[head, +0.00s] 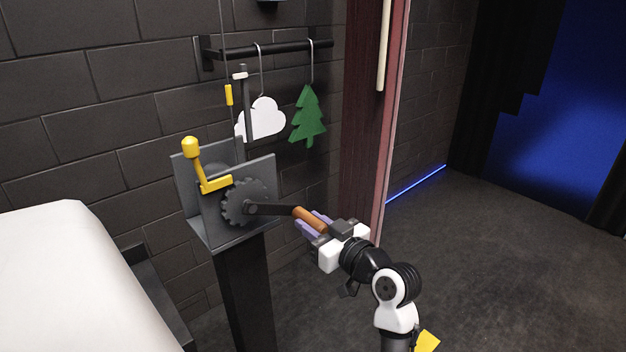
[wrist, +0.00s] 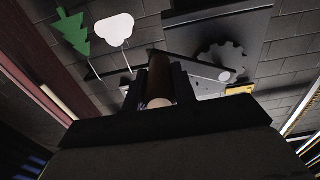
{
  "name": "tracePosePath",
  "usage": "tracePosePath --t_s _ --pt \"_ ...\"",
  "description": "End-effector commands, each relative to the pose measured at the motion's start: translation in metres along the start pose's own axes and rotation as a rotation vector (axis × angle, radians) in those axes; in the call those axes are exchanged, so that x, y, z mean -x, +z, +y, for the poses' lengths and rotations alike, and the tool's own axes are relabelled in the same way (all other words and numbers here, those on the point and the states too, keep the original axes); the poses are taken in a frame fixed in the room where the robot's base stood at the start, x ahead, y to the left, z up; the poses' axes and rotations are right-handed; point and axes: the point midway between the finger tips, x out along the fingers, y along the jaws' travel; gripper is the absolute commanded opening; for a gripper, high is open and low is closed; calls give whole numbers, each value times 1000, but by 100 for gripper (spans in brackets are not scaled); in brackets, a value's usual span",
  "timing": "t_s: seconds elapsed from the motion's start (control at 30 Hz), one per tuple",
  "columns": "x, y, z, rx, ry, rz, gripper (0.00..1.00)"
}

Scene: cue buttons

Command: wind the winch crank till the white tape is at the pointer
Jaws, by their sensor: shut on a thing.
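The winch (head: 270,178) is a grey bracket on a dark post, with a toothed wheel (head: 246,203) on its side. Its dark crank arm (head: 275,209) points right, with a brown handle (head: 310,220) at the end. My gripper (head: 312,226) is shut on that handle, which also shows between the fingers in the wrist view (wrist: 160,80). A thin line rises from the winch with a yellow band (head: 229,95) on it. Beside it an upright dark bar carries a small white piece (head: 240,75), apparently the pointer. I cannot make out a separate white tape.
A yellow lever (head: 197,165) with a round knob stands at the winch's left. A white cloud (head: 262,118) and a green tree (head: 308,115) hang from a wall rail (head: 270,49). A white-topped block (head: 70,275) is at left. The floor at right is clear.

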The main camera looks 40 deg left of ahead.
Motion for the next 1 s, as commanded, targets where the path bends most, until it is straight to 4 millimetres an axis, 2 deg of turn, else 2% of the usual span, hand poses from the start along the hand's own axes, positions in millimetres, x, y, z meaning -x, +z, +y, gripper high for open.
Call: tracePosePath --t_s 0.23,0.6,1.0 --pt "-1 1 -4 0 -7 1 4" --pt "-2 38 -38 1 -11 3 4" --pt "-2 38 -45 2 -13 6 4"
